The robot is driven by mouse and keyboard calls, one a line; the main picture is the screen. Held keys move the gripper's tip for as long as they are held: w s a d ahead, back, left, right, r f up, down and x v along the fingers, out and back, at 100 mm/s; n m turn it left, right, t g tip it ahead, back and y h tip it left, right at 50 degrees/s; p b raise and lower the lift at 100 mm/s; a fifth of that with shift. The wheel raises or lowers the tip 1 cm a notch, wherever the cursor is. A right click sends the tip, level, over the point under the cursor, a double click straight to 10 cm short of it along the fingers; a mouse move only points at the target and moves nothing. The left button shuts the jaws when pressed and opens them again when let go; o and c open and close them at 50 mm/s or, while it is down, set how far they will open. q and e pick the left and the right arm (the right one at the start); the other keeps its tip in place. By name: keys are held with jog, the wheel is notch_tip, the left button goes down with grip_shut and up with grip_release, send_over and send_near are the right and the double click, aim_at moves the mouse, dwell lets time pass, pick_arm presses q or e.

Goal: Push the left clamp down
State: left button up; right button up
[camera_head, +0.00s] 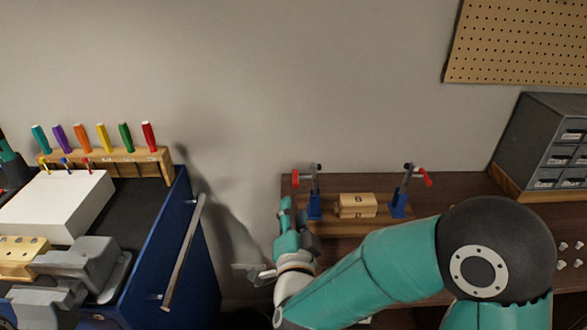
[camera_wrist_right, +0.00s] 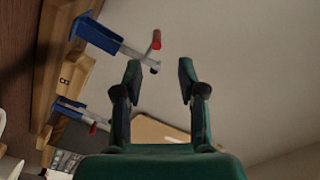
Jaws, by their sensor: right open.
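The left clamp (camera_head: 315,205) has a blue base and a metal arm standing up, with a red handle (camera_head: 295,178) at its left. In the right wrist view it is the nearer, upper clamp (camera_wrist_right: 97,35), with its red handle (camera_wrist_right: 156,40) near the left finger. The right clamp (camera_head: 400,203) also stands up on the same wooden fixture (camera_head: 345,229). My right gripper (camera_head: 285,208) is left of the left clamp. In the wrist view its fingers (camera_wrist_right: 158,78) are apart with nothing between them; the handle appears beyond their tips.
A wooden block (camera_head: 358,205) lies between the clamps. A grey drawer cabinet (camera_head: 540,145) is at the right. At the left, a blue cart (camera_head: 190,260) carries a white box (camera_head: 60,205) and a rack (camera_head: 150,165) of colourful-handled tools. The wall behind the clamps is bare.

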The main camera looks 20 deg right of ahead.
aim_at(294, 170)
jog(key=p+x, duration=0.1)
jog(key=x, duration=0.4)
jog(key=p+x, duration=0.1)
jog(key=x, duration=0.4)
jog(key=d+p+x, duration=0.1)
jog(key=x, duration=0.4)
jog(key=shift+s+p, duration=0.2)
jog(key=shift+p, duration=0.1)
grip_shut()
jog(key=shift+f, duration=0.1)
jog(key=shift+a, duration=0.1)
